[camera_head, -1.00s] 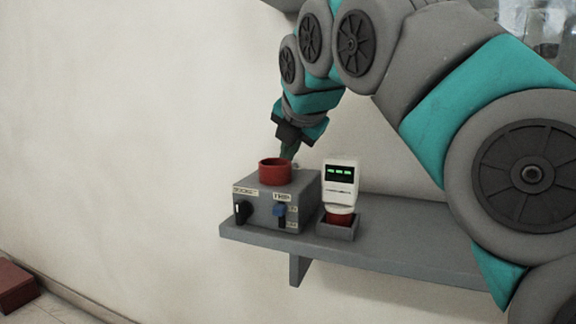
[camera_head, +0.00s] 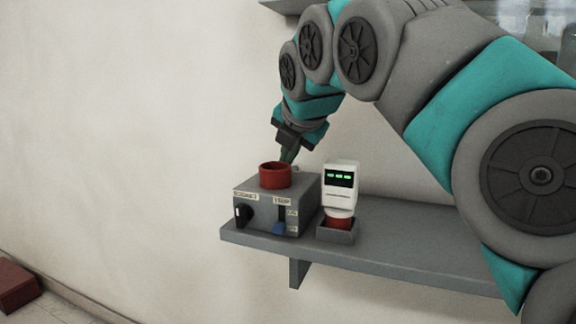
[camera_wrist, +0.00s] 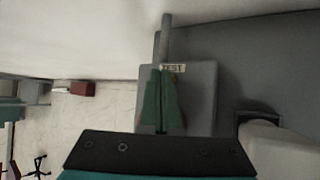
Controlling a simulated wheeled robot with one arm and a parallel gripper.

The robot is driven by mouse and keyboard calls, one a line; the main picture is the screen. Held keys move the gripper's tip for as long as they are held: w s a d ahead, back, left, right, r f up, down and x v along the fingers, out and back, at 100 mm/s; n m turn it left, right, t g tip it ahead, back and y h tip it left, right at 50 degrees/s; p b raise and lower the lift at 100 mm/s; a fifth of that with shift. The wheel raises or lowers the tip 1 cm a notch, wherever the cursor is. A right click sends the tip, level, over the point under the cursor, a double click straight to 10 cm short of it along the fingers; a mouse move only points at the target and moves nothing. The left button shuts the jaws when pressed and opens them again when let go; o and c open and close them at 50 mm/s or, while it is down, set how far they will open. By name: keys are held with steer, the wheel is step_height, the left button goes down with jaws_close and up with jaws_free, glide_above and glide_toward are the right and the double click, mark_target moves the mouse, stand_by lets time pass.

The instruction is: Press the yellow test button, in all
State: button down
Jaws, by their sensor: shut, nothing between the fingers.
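A grey control box (camera_head: 262,205) sits on a wall shelf, with a red round collar (camera_head: 275,175) on top. Its front has a black knob (camera_head: 243,215) and a blue lever (camera_head: 279,229), which is down. My gripper (camera_head: 288,157) is shut and points down just behind the collar. In the wrist view its green fingers (camera_wrist: 161,100) are together over the box top (camera_wrist: 203,90), beside a TEST label (camera_wrist: 173,68). No yellow button shows; the fingers may hide it. I cannot tell whether the fingertips touch anything.
A white meter (camera_head: 341,177) with a lit green display stands right of the box, over a red base in a grey holder (camera_head: 338,236). The grey shelf (camera_head: 400,235) is bare further right. A red block (camera_head: 15,284) lies on the floor at left.

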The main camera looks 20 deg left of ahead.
steer(key=shift+r+p, duration=0.6)
steer(key=shift+p, duration=0.1)
step_height(320, 180, up, 3)
steer(key=p, duration=0.2)
steer(key=shift+f+p, duration=0.2)
steer(key=shift+p, duration=0.15)
steer(key=shift+r, duration=1.2)
